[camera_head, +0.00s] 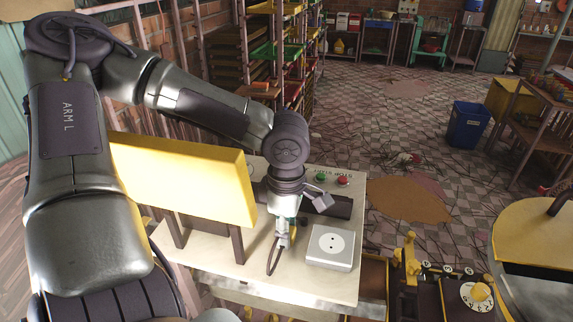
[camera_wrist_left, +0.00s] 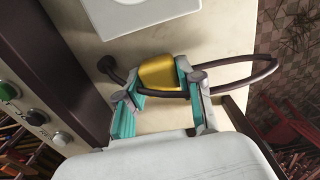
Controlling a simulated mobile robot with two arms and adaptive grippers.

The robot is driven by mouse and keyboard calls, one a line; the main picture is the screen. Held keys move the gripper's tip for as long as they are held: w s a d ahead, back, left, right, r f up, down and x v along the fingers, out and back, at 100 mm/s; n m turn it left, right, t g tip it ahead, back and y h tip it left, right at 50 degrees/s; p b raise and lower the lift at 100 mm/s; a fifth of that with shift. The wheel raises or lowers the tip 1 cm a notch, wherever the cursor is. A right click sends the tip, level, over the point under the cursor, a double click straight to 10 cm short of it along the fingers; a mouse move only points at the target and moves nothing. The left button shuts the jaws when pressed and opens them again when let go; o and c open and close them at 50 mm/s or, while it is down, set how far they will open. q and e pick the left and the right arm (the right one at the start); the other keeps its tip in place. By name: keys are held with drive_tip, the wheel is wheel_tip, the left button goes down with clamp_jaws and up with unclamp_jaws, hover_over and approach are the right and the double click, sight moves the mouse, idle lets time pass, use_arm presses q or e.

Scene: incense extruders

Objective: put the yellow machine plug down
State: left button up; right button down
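The yellow machine plug (camera_wrist_left: 158,73) sits between the teal-padded fingertips of my left gripper (camera_wrist_left: 160,92), which is closed on it. Its dark cable (camera_wrist_left: 240,84) loops out to the right and passes by the fingers. In the head view my left gripper (camera_head: 284,232) points down above the pale tabletop (camera_head: 212,262); the plug shows there only as a small yellow patch at the fingertips, with the cable hanging in a loop below. I cannot tell whether the plug touches the tabletop. My right gripper is not in view.
A white socket box (camera_head: 330,247) stands on the tabletop just right of the gripper. A large yellow panel (camera_head: 185,175) stands to the left. A machine with a dial (camera_head: 478,293) is at lower right.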

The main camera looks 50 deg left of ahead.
use_arm(q)
drive_tip(key=o, duration=0.4)
wheel_tip(320, 180, up, 13)
drive_tip(key=shift+r+p, duration=0.15)
drive_tip(key=shift+p, duration=0.3)
drive_tip(key=shift+d, duration=0.1)
idle(0.5)
